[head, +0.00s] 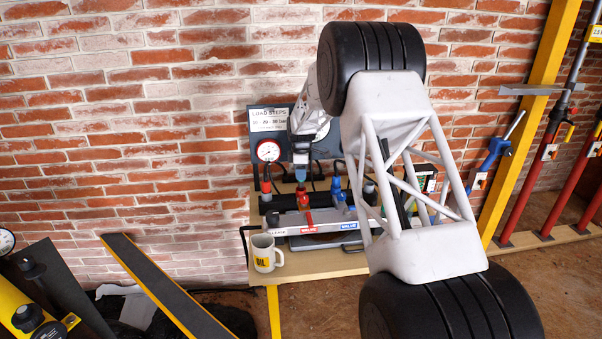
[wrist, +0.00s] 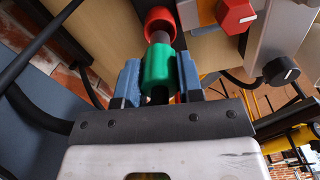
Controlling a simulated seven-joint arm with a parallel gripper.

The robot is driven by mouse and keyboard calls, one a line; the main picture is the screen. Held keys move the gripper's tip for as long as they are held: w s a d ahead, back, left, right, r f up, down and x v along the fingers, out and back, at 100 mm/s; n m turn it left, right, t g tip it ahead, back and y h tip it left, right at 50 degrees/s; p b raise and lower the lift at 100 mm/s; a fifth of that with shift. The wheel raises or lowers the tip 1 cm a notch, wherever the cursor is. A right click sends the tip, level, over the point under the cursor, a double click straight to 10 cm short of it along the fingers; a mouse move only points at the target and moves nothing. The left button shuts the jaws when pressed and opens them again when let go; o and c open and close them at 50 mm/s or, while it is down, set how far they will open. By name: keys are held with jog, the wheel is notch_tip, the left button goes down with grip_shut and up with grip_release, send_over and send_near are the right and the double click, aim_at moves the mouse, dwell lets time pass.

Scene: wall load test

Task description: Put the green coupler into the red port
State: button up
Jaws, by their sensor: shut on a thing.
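In the wrist view the green coupler (wrist: 157,68) sits between the two blue fingers of my gripper (wrist: 160,78), which is shut on it. Its grey nose points at the red port (wrist: 160,21), a red ring just ahead. The nose overlaps the ring's near edge in the picture; I cannot tell how far it is in, if at all. In the head view my gripper (head: 301,174) points down over the bench fittings, above a red fitting (head: 303,194). The green coupler cannot be made out there.
A red knob (wrist: 237,15) and a black knob (wrist: 281,71) stand right of the port. In the head view, a blue fitting (head: 337,188) is close on the right, a gauge (head: 268,151) is behind, and a mug (head: 264,252) stands at the bench's front left.

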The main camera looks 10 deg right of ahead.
jog(key=shift+f, duration=2.15)
dwell(2.4)
jog(key=o, duration=1.5)
jog(key=shift+r, duration=0.1)
jog(key=shift+r, duration=0.15)
jog(key=shift+r, duration=3.85)
jog(key=shift+r, duration=0.1)
